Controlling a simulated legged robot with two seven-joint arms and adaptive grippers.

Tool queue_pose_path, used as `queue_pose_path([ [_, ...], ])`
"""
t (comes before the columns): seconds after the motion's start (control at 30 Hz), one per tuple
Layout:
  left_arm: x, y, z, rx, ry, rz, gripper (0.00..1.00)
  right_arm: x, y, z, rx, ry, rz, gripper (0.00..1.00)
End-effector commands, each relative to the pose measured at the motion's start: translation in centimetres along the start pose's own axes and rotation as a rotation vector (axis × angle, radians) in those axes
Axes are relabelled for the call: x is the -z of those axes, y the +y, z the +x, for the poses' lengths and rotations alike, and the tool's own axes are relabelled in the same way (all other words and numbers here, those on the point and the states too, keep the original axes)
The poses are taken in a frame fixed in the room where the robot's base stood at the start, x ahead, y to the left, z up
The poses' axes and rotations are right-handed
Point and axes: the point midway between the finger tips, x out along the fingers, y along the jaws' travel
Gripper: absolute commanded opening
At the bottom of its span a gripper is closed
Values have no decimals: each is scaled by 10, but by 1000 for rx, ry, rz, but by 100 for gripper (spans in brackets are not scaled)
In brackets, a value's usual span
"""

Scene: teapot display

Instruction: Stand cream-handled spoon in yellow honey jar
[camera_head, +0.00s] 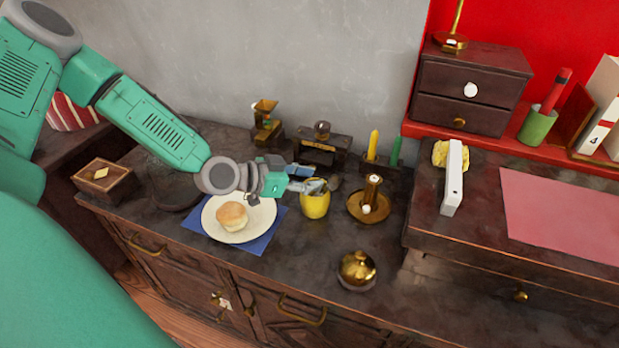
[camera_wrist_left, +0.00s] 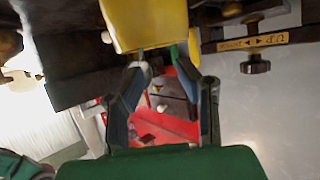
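The yellow honey jar (camera_head: 315,206) stands upright on the dark counter, right of the plate. My left gripper (camera_head: 314,184) is at the jar's rim, its fingers reaching over it from the left. In the left wrist view the yellow jar (camera_wrist_left: 148,22) is just beyond the fingertips, and the left gripper (camera_wrist_left: 165,68) has its fingers spread with a gap between them. A small greyish piece (camera_wrist_left: 143,71) shows by one fingertip; I cannot tell whether it is the spoon. No cream handle can be made out clearly. My right gripper is not in view.
A plate (camera_head: 262,228) with a bun (camera_head: 231,216) lies on a blue napkin left of the jar. A brass candlestick (camera_head: 371,198) stands close right, and candles (camera_head: 373,145) stand behind. A brass-lidded pot (camera_head: 356,270) is in front. The counter between is clear.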

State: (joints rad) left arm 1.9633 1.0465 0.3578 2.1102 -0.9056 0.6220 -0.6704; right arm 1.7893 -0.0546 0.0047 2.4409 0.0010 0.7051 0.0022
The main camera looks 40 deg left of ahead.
Motion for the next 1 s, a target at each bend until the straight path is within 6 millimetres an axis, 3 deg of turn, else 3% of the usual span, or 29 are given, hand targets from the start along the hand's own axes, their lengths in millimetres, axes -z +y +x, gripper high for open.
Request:
queue_pose_path([
  [0.23,1,-1,-7,2,1,-1,30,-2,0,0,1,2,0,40],
  [0.6,1,-1,-60,2,6,-4,30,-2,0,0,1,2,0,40],
  [1.0,1,-2,-88,3,4,-2,30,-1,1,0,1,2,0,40],
])
